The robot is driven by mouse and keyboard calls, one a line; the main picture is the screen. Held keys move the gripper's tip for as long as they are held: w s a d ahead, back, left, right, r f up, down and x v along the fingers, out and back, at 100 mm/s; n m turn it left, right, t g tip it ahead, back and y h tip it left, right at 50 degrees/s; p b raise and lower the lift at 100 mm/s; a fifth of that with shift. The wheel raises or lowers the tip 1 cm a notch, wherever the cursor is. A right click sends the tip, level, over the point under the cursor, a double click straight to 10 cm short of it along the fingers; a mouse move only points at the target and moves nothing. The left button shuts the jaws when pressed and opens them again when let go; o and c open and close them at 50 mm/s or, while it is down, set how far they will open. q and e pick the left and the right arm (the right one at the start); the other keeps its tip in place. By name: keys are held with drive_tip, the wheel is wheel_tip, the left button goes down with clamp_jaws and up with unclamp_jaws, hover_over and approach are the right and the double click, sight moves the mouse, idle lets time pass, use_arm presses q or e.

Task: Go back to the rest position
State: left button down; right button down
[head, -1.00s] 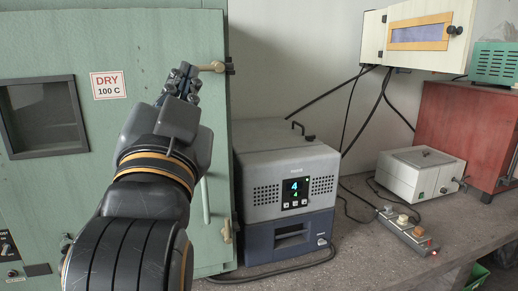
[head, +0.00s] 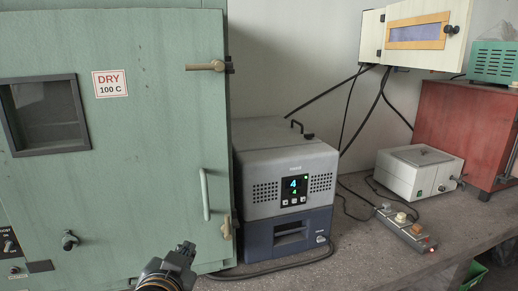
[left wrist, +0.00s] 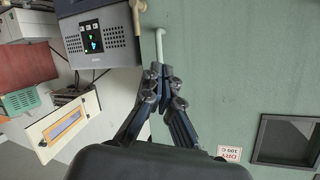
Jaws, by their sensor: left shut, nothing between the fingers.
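My left gripper (head: 184,252) is low at the bottom of the head view, in front of the lower part of the green oven door (head: 150,150). It is dark, shut and empty. In the left wrist view, the left gripper (left wrist: 165,84) has its fingers together, with nothing between them. The oven's pale vertical handle (head: 205,194) is up and to the right of the gripper in the head view, apart from it in that picture. My right gripper is not in view.
A grey and blue device (head: 287,190) with a lit display stands on the concrete bench (head: 350,262). A white box (head: 420,172), a power strip (head: 405,230) and a red cabinet (head: 460,130) are to the right. A wall cabinet (head: 415,35) hangs above, with black cables below it.

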use_arm(q)
drive_tip(key=s+a+f+g, duration=0.1)
drive_tip(key=s+f+g, duration=0.15)
drive_tip(key=f, duration=0.35)
drive_tip(key=s+a+f+n+g, duration=0.1)
drive_tip(key=s+f, duration=0.2)
drive_tip(key=f, duration=0.3)
drive_tip(key=s+a+f+g, duration=0.1)
drive_tip(key=s+f+g, duration=0.15)
drive_tip(key=f, duration=0.35)
drive_tip(key=s+a+f+n+g, duration=0.1)
drive_tip(key=s+a+f+g, duration=0.15)
drive_tip(key=s+f, duration=0.55)
drive_tip(key=s+a+f+g, duration=0.1)
drive_tip(key=s+f+g, duration=0.3)
drive_tip(key=s, duration=0.6)
wheel_tip(320, 180, down, 28)
drive_tip(key=s, duration=0.1)
drive_tip(key=s+a+f, duration=0.3)
drive_tip(key=s+f, duration=1.2)
drive_tip(key=s, duration=0.1)
drive_tip(key=shift+s+f+g, duration=0.15)
drive_tip(key=shift+s+g, duration=0.1)
drive_tip(key=shift+g, duration=0.2)
